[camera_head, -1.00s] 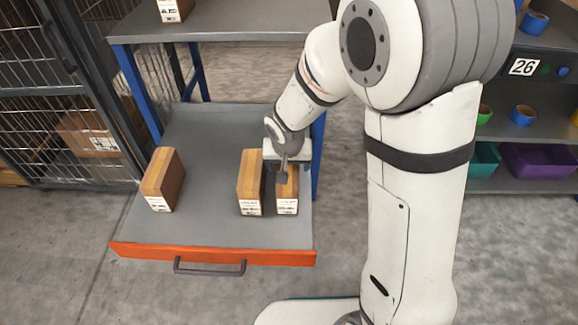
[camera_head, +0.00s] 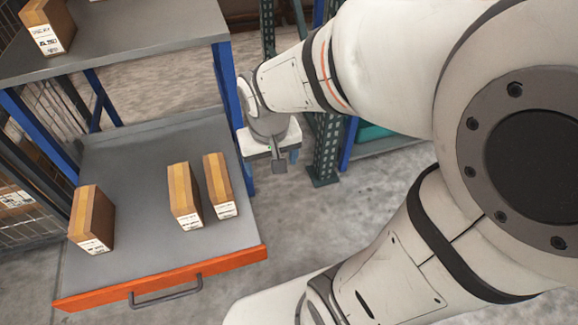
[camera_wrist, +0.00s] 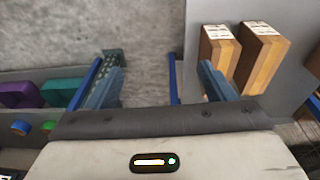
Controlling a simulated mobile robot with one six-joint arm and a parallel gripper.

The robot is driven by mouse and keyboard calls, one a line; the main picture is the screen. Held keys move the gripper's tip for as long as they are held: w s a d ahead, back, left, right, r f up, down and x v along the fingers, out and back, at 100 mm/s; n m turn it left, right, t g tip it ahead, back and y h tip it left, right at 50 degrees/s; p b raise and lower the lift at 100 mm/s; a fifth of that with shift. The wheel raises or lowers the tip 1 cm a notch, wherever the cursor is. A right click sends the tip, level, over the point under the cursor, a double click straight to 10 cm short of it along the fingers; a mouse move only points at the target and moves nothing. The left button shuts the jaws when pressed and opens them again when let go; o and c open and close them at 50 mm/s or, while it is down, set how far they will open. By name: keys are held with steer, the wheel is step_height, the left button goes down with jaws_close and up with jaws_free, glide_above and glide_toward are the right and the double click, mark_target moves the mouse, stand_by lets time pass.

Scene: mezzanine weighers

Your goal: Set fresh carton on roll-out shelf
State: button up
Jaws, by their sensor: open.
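Three brown cartons with tan tape and white labels stand on the grey roll-out shelf (camera_head: 128,160), which is pulled out. They are a left carton (camera_head: 91,219), a middle carton (camera_head: 184,195) and a right carton (camera_head: 219,184). The right and middle cartons stand close together with a narrow gap. My gripper (camera_head: 283,160) is open and empty, to the right of the shelf and apart from the cartons. In the wrist view its two fingers (camera_wrist: 160,85) are spread with bare floor between them. Two cartons show there beyond the right finger (camera_wrist: 220,50). Which carton is the fresh one, I cannot tell.
The shelf's orange front edge (camera_head: 165,277) has a grey handle (camera_head: 166,295). Another carton (camera_head: 47,27) stands on the upper shelf (camera_head: 150,32). A blue post (camera_head: 229,85) rises between my gripper and the shelf. A green rack post (camera_head: 327,150) stands to the right.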

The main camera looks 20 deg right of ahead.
steer(key=s+d+r, duration=0.1)
steer(key=s+d, duration=0.1)
steer(key=s, duration=0.3)
steer(key=shift+s+d+r+g, duration=0.2)
steer(key=shift+s+d+g, duration=0.1)
steer(key=shift+s+d, duration=0.1)
steer(key=shift+c, duration=0.5)
